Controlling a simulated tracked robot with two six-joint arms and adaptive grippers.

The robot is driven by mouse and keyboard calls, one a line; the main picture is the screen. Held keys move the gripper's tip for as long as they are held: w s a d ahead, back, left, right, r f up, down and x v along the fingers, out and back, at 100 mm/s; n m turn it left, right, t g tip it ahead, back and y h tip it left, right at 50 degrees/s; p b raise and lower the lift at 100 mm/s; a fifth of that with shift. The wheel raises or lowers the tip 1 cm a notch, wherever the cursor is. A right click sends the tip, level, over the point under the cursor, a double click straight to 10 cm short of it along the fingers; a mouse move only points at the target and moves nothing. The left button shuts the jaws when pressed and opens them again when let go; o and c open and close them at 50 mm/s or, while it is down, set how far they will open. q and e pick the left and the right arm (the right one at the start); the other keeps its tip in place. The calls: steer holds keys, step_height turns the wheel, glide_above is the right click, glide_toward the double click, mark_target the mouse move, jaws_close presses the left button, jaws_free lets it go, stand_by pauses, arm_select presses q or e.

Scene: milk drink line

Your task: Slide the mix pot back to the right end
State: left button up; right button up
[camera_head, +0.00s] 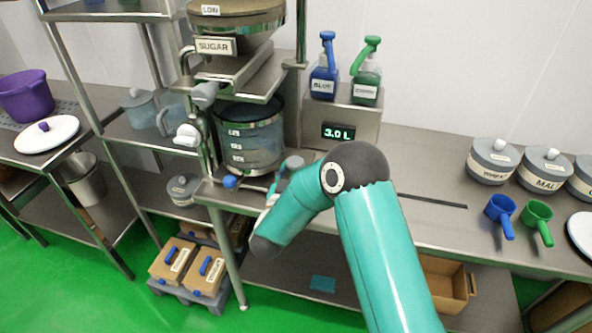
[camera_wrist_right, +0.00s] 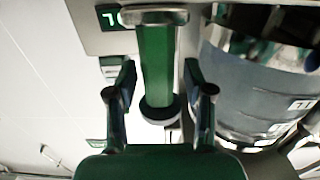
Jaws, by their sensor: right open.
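The mix pot (camera_head: 250,140), a see-through bluish vessel with grey bands and level labels, stands upright on the steel bench below the sugar hopper (camera_head: 215,47). It also shows at the right of the right wrist view (camera_wrist_right: 255,90). My right gripper (camera_head: 277,187) is beside the pot's right front, mostly hidden by my teal arm. In the right wrist view my right gripper (camera_wrist_right: 160,95) is open, with a green bar-shaped grip (camera_wrist_right: 157,65) between its fingers and gaps on both sides. Whether this grip joins the pot is hidden. My left gripper is out of view.
A box with a 3.0 L display (camera_head: 339,132) stands right of the pot, carrying blue (camera_head: 325,80) and green (camera_head: 366,85) pump bottles. A dark slot (camera_head: 432,200) runs along the bench. Lidded canisters (camera_head: 492,160) and blue (camera_head: 500,212) and green scoops (camera_head: 538,220) are farther right.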

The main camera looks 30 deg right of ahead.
jaws_close()
